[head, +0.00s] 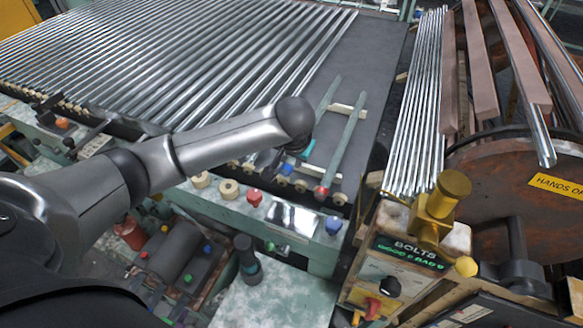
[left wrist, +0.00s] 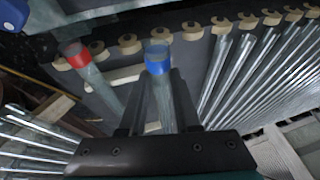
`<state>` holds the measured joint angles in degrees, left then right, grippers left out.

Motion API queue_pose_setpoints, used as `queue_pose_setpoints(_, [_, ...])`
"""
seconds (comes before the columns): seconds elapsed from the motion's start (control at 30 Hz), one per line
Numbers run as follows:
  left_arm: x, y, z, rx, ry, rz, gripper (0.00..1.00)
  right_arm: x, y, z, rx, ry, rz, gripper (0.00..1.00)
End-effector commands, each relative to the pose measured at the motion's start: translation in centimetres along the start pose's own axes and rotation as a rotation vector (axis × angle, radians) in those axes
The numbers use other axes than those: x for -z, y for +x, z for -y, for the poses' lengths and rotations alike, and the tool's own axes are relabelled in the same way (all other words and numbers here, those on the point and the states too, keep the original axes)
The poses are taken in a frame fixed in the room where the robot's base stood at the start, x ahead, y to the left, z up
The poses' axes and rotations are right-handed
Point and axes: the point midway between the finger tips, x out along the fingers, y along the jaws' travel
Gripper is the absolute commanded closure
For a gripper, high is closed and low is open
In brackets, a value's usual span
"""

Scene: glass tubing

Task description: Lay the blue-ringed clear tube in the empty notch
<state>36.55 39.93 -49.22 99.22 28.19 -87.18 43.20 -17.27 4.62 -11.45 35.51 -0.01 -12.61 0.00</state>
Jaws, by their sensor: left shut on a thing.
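The blue-ringed clear tube (left wrist: 158,58) is between the two dark fingers of my left gripper (left wrist: 160,78), which is shut on it. In the head view, my left arm hides most of this tube; a pale greenish end (head: 330,93) shows beyond the gripper (head: 298,150). A red-ringed clear tube (head: 348,140) lies across two wooden strips beside it, with its red ring toward the front. It also shows in the left wrist view (left wrist: 80,60). Tan discs (left wrist: 193,31) line the edge with gaps between them. I cannot tell which gap is the empty notch.
Many shiny metal tubes (head: 180,60) lie in a row on the bed at the left. The dark bed (head: 378,75) is bare at the right. Wooden strips (head: 347,110) lie under the tubes. A yellow-topped post (head: 440,195) and more bars stand at the right.

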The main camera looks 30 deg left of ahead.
Motion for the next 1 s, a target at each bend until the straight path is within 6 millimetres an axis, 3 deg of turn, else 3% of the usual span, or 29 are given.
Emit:
queue_pose_setpoints(0.2, [-1.2,2.6,-0.6,0.0,0.001,0.001,1.0,0.0,0.5,0.0,-0.001,0.001,-0.001,0.5])
queue_pose_setpoints(0.7, [-1.4,3.2,-0.8,-0.001,0.0,0.0,1.0,0.1,0.4,-0.1,-0.001,0.001,-0.002,0.5])
queue_pose_setpoints(0.73, [-1.4,3.2,-0.8,-0.001,0.0,0.0,0.66,0.1,0.4,-0.1,-0.001,0.001,-0.002,0.5])
queue_pose_setpoints(1.0, [-1.4,3.2,-0.8,0.0,0.001,0.001,0.39,0.1,0.4,0.0,-0.001,0.0,-0.002,0.5])
